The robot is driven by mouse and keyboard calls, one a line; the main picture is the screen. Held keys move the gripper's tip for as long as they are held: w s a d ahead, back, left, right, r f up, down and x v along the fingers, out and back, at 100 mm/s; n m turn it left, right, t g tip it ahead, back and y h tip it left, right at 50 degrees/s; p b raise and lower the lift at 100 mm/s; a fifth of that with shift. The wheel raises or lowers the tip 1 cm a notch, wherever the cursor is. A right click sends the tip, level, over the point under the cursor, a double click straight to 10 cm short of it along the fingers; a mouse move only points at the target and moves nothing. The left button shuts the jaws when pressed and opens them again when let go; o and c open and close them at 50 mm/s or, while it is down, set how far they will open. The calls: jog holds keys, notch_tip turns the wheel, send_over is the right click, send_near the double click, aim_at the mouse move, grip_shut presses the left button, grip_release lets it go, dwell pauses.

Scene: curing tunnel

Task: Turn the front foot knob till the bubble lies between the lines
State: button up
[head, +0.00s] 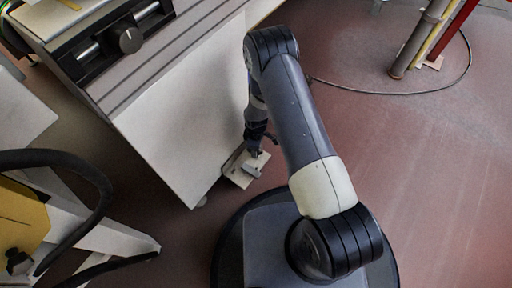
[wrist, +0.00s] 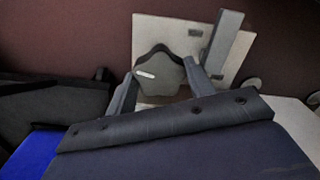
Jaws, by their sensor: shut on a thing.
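The front foot knob (wrist: 158,78) is dark grey and lobed, with a short white mark on its face. It shows in the wrist view in front of a pale plate (wrist: 170,28). My gripper (wrist: 159,68) is shut on the knob, one finger on each side. A grey bar (wrist: 224,45) stands out on the plate to the knob's right. In the head view my gripper (head: 257,152) is low at the pale plate (head: 241,180), by the cabinet's lower corner; the knob is hard to make out there. I cannot make out a bubble or lines in either view.
A yellow and white unit with a black hose (head: 100,190) stands at lower left. A cable (head: 400,93) lies on the reddish floor, mostly clear at right.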

jog(key=n+b, duration=0.1)
jog(key=n, duration=0.3)
jog(key=shift+f, duration=0.1)
jog(key=shift+n+b, duration=0.5)
jog(key=shift+n, duration=1.6)
jog(key=o, duration=1)
jog(key=shift+r, duration=0.2)
notch_tip(320, 180, up, 11)
jog(key=p, duration=0.4)
jog(key=shift+f, duration=0.2)
